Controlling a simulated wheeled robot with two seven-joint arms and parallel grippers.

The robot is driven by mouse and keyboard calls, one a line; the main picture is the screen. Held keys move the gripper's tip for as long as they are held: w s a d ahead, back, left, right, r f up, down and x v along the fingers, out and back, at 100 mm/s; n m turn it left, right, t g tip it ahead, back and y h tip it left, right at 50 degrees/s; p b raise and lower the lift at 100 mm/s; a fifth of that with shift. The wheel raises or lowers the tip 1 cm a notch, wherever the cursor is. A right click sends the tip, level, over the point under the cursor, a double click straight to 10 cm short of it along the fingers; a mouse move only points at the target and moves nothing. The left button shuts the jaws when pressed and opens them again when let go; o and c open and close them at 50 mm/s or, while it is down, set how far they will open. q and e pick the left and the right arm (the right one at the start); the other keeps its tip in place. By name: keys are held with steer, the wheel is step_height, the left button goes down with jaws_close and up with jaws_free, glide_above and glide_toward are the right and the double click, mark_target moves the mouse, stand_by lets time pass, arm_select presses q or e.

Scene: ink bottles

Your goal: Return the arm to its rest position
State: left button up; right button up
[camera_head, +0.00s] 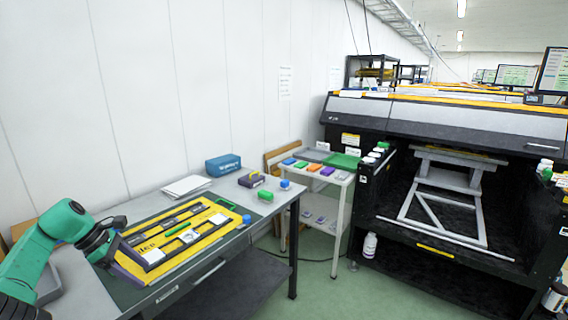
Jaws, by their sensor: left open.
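My left arm comes in from the left with a green shell and a dark wrist. My left gripper (110,244) is open, with nothing seen between its fingers, at the left end of a yellow and black panel (205,224) on the grey table (262,218). I cannot tell whether it touches the panel. My right gripper is not in view. White ink bottles (375,157) stand on the left ledge of the large black printer. Another white bottle (370,245) stands low at the printer's front left.
A blue case (223,165), white papers (186,186), a purple box (251,180) and a green block (265,196) lie on the table. A white cart (344,190) with coloured boxes stands between table and printer (440,118). Green floor in front is open.

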arm_select(q)
steer(key=w+d+f+n+t+h, duration=0.25)
steer(key=w+d+f+n, duration=0.2)
steer(key=d+f, duration=0.4)
steer(key=s+d+f+n+t+y, duration=0.1)
steer(key=s+d+f+n+t, duration=0.15)
steer(key=f+n, duration=0.65)
steer(key=s+d+f+n+t+y, duration=0.1)
steer(key=d+f+n+t, duration=0.25)
steer(key=f+n, duration=0.5)
steer(key=s+a+f+n+g+y, duration=0.3)
steer(key=s+f+n+g+y, duration=0.15)
steer(key=s+f+n, duration=1.5)
steer(key=s+d+f+n+g, duration=0.1)
steer(key=s+f+n+g, duration=0.1)
steer(key=s, duration=1.1)
steer(key=s+d+f+n+g+y, duration=0.1)
steer(key=s+f+n+g, duration=0.2)
steer(key=s, duration=1.1)
step_height(320, 180, down, 2)
steer(key=shift+s+n, duration=0.15)
steer(key=shift+n, duration=0.4)
